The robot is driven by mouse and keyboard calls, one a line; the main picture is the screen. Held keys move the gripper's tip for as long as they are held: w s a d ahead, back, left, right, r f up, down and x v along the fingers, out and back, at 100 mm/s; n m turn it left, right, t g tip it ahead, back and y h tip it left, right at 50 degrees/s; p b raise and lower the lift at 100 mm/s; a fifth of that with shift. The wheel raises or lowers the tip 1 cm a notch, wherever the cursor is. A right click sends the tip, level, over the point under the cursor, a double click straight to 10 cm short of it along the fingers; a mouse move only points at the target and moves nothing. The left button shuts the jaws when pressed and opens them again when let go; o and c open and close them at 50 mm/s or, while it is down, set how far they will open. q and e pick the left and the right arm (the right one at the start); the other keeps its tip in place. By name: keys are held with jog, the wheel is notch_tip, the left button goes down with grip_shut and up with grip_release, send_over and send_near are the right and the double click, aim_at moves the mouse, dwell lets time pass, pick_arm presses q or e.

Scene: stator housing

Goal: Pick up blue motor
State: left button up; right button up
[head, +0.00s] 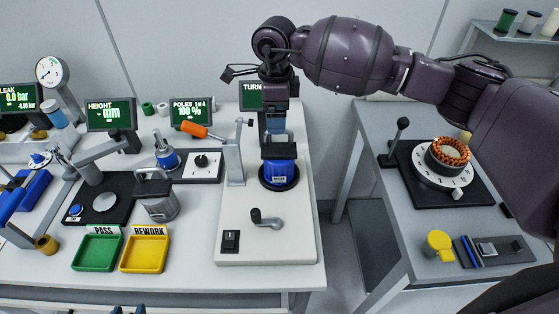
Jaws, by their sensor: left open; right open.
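The blue motor (278,174) stands upright on a round black base on the white test stand (237,213), in the middle of the head view. It has a small label and a black handle (279,147) on top. My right gripper (276,128) points down directly over the handle. It is open, with its fingertips at about the handle's top edge; I cannot tell whether they straddle it.
A screen (252,96) is behind my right gripper. A grey handled housing (157,202), green tray (97,250) and yellow tray (146,252) are further left. A gap separates the right table (375,195).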

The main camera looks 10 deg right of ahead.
send_over(278, 149)
jog(key=f, duration=0.4)
jog(key=shift+w+a+f, duration=0.15)
jog(key=shift+w, duration=0.15)
jog(key=f, duration=0.1)
jog(key=f+p, duration=0.1)
jog(key=f, duration=0.2)
jog(key=shift+s+d+f, duration=0.25)
jog(key=shift+s+f, duration=0.05)
jog(key=shift+f, duration=0.35)
grip_shut()
jog(key=shift+r, duration=0.15)
